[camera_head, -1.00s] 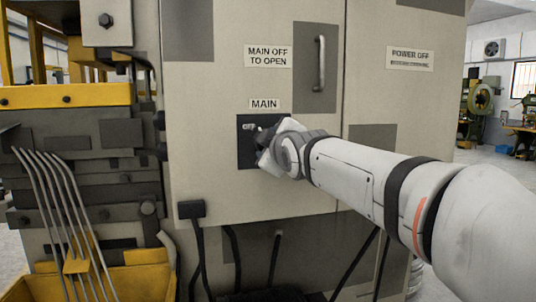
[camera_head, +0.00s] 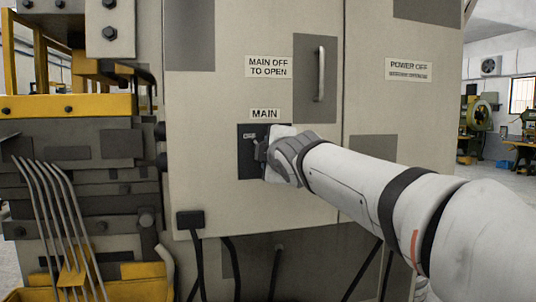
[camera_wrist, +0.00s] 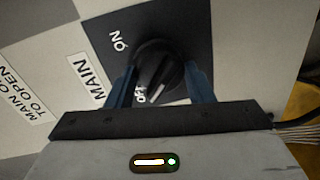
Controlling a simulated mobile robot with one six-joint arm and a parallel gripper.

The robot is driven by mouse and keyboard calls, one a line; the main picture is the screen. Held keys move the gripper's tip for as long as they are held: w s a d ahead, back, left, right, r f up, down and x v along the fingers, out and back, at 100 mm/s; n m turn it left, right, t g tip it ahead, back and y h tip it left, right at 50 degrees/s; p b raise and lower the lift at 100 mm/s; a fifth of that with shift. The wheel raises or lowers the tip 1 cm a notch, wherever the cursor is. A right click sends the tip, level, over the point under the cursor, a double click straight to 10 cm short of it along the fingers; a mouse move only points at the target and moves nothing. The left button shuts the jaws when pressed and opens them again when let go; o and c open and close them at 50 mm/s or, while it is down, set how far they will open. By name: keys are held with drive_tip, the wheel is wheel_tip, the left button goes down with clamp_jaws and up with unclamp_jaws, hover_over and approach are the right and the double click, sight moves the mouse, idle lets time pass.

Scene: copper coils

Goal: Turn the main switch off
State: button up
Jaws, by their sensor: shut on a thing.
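The main switch is a round black knob (camera_wrist: 158,68) on a dark square plate (camera_head: 248,166) below the MAIN label (camera_head: 265,114) on a beige cabinet door. In the wrist view, ON is printed above left of the knob and OFF at its lower left. A pale line on the knob slants down toward the OFF side; its exact alignment is hard to tell. My gripper (camera_wrist: 162,82) is shut on the knob, with one blue finger on each side. In the head view, my gripper (camera_head: 262,152) covers the right part of the plate and hides most of the knob.
A door handle (camera_head: 321,74) stands out above right of the switch. Black cables run below the cabinet from a black box (camera_head: 190,219). Bent metal rods (camera_head: 62,225) and yellow machine parts (camera_head: 70,106) stand at the left.

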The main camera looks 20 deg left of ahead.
drive_tip(key=o, duration=1)
drive_tip(key=shift+c, duration=0.2)
drive_tip(key=v, duration=0.7)
drive_tip(key=shift+s+d, duration=0.15)
drive_tip(key=shift+s, duration=0.15)
drive_tip(key=shift+d, duration=0.1)
